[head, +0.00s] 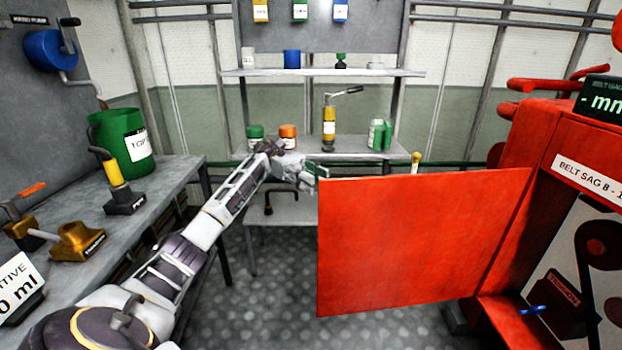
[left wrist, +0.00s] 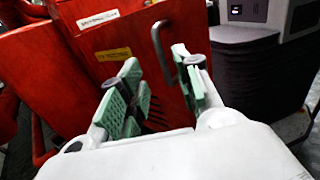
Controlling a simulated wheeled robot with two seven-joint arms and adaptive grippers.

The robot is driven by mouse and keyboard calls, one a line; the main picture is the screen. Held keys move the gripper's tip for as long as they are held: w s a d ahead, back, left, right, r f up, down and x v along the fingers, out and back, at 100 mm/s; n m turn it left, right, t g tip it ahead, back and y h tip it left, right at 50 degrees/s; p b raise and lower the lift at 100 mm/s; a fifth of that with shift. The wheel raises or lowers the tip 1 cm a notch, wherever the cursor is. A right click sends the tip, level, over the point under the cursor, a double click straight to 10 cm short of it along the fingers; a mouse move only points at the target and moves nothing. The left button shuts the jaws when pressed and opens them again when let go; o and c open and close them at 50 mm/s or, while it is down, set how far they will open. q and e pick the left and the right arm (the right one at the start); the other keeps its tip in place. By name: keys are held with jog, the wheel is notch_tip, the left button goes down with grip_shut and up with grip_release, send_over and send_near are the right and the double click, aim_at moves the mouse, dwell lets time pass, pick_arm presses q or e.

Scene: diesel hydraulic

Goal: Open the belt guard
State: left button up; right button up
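The belt guard (head: 420,240) is a flat red panel. In the head view it stands swung out to the left from the red machine (head: 530,150), with pulleys (head: 597,245) and the inside exposed. My left gripper (head: 312,174) is at the guard's upper far-left edge, partly hidden there. In the left wrist view its green-padded fingers (left wrist: 160,88) are spread apart. A dark grey bar handle (left wrist: 158,58) on the red panel shows between and beyond the fingers. I cannot tell whether they touch it. My right gripper is in neither view.
A grey bench (head: 178,180) with a green container (head: 112,135) and tools runs along the left. A back shelf (head: 350,153) holds jars and a yellow pump tool (head: 329,122). A small blue item (head: 535,309) lies at the machine's opening. Floor between bench and guard is clear.

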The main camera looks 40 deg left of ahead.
pick_arm(q)
jog(key=shift+w+a, duration=0.1)
jog(key=shift+a, duration=0.4)
dwell(0.4)
